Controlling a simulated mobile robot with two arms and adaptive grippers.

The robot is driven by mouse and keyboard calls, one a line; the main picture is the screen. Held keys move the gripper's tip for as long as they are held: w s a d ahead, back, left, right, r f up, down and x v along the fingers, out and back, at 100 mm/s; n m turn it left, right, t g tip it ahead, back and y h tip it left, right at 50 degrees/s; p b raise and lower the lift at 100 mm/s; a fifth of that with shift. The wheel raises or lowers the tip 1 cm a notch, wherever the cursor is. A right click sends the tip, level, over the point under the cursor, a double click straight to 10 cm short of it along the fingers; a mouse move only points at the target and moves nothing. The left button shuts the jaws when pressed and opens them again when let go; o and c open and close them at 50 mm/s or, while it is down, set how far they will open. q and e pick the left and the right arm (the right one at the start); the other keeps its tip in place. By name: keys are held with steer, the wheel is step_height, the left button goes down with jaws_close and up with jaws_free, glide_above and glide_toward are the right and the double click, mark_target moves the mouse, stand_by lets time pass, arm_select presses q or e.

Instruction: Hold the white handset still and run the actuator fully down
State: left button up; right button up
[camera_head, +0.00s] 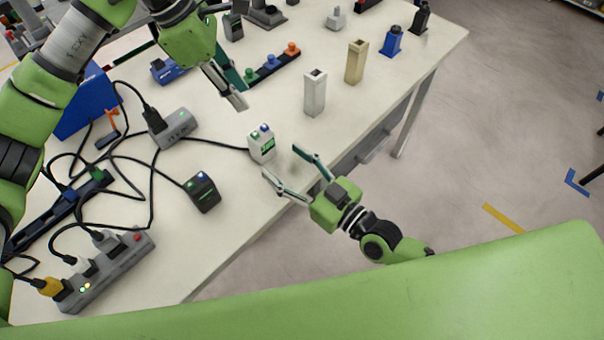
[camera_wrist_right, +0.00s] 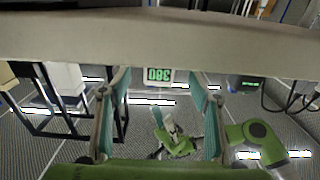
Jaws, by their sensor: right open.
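The white handset (camera_head: 262,146) stands near the front table edge, with a green and a blue button on top and a lit green display. In the right wrist view the handset (camera_wrist_right: 158,75) shows between my fingers, its digits upside down. My right gripper (camera_head: 282,163) is open just in front of the handset, its fingers apart and empty. My left gripper (camera_head: 241,98) is above the table behind the handset; its fingers look close together, but their gap is unclear. I cannot tell which thing is the actuator.
A black handset (camera_head: 202,192) stands to the left. A grey box (camera_head: 175,129) has cables plugged in. A power strip (camera_head: 108,270) lies at lower left among loose cables. A white post (camera_head: 315,93) and a tan post (camera_head: 356,62) stand to the right. The table's front edge is close.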

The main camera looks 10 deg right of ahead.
mark_target(269, 150)
steer(key=x, duration=0.8)
steer(key=shift+w, duration=0.1)
steer(key=c, duration=1.3)
arm_select(q)
jaws_close()
